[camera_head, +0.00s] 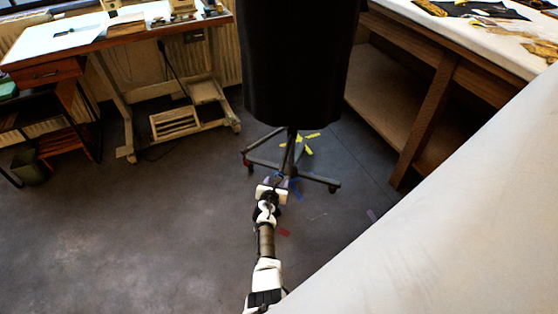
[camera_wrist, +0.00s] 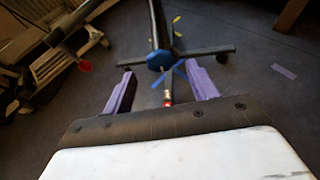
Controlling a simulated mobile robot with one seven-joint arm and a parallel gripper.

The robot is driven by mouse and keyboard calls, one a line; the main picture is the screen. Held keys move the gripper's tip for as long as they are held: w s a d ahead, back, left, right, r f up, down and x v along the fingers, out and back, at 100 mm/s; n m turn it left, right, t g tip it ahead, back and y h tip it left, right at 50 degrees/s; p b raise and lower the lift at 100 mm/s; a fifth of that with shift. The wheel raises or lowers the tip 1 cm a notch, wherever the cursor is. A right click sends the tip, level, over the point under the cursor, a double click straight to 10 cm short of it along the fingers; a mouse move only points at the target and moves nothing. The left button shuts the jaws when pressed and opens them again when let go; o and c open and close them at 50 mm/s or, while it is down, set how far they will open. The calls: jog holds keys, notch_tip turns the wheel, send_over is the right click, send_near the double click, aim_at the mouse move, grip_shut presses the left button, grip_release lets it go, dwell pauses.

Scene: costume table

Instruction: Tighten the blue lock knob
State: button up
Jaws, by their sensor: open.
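The blue lock knob (camera_wrist: 159,60) sits low on the dark stand pole of the dress form, just above the legs, in the wrist view. My gripper (camera_wrist: 160,70) is open, with its two purple fingers spread on either side of the view. The knob appears between and just beyond the fingertips, and I cannot tell whether they touch it. Nothing is held. In the head view my gripper (camera_head: 270,190) is low, near the stand's base, and a small blue spot by it (camera_head: 279,176) looks like the knob, mostly hidden.
The black dress form (camera_head: 297,60) stands on a wheeled base (camera_head: 320,181) whose legs spread around the gripper. Tape marks lie on the floor. A pale table surface (camera_head: 450,215) fills the lower right. A wooden workbench (camera_head: 425,115) stands right, a desk (camera_head: 75,45) left.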

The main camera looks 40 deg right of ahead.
jog(key=shift+b+x, duration=2.2)
jog(key=shift+x, duration=0.9)
jog(key=c, duration=1)
jog(key=shift+o, duration=0.2)
